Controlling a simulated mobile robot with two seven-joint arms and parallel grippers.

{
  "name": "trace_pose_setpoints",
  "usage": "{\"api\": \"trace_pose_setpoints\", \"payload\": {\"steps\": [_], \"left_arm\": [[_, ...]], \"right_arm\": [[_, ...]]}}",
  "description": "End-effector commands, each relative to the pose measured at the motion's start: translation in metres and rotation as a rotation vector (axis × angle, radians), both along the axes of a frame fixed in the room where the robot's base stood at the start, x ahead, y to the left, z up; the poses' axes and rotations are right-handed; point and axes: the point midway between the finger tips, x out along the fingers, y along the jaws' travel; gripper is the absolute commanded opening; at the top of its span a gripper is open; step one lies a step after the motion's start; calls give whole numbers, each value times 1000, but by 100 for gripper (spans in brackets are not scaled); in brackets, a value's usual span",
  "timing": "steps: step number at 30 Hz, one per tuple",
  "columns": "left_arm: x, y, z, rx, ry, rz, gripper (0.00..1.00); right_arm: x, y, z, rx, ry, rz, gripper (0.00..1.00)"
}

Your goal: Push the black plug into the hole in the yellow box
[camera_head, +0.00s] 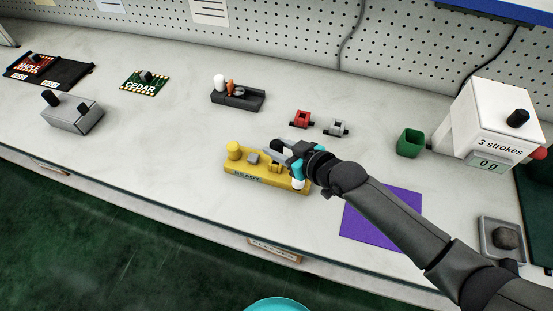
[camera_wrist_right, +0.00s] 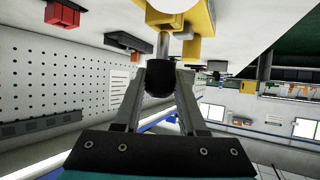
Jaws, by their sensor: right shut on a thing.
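The yellow box (camera_head: 240,178), labelled READY, lies near the front edge of the table, with a round yellow knob at its left end and a white piece at its right end. My right gripper (camera_head: 277,157) is over its right half. In the right wrist view the gripper (camera_wrist_right: 162,80) is shut on the black plug (camera_wrist_right: 160,84). A metal shaft runs from the plug towards the yellow box (camera_wrist_right: 201,22). I cannot tell whether its tip is in the hole; the hole is not visible. My left gripper is not in view.
A purple mat (camera_head: 385,218) lies under my right arm. A white dispenser (camera_head: 492,120) is at right.

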Motion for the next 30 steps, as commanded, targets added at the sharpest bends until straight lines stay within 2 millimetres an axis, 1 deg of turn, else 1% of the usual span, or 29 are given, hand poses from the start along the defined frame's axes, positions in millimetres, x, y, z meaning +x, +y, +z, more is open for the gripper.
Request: {"api": "trace_pose_setpoints", "payload": {"steps": [30], "left_arm": [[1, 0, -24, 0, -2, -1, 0]], "right_arm": [[0, 0, -31, 0, 0, 0, 0]]}}
